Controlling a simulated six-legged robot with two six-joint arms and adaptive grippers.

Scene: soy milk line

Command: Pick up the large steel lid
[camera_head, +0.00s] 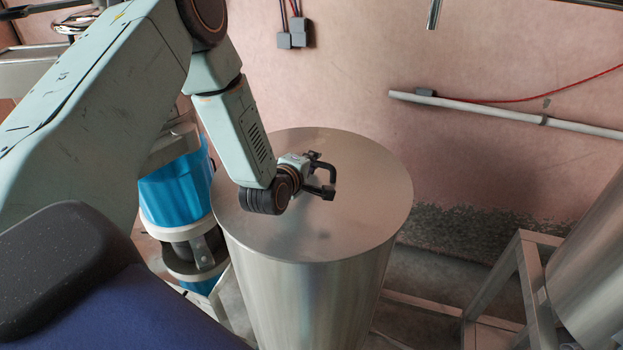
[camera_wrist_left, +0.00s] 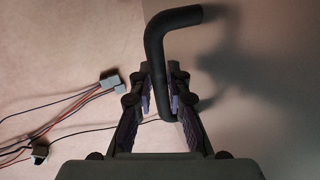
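The large steel lid (camera_head: 370,200) is a round, flat, brushed metal top on a tall steel drum (camera_head: 310,300) in the middle of the head view. Its black bent handle (camera_head: 328,170) stands up from it and also shows in the left wrist view (camera_wrist_left: 160,60). My left gripper (camera_head: 312,175) is low over the lid at the handle. The lid looks level on the drum. My right gripper is not in view.
A bright blue cylinder (camera_head: 175,190) with metal fittings stands left of the drum. A metal frame (camera_head: 525,260) and another steel vessel (camera_head: 595,275) are at the right. The pink wall (camera_head: 375,50) behind carries a white pipe (camera_head: 500,107) and grey boxes (camera_head: 298,33).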

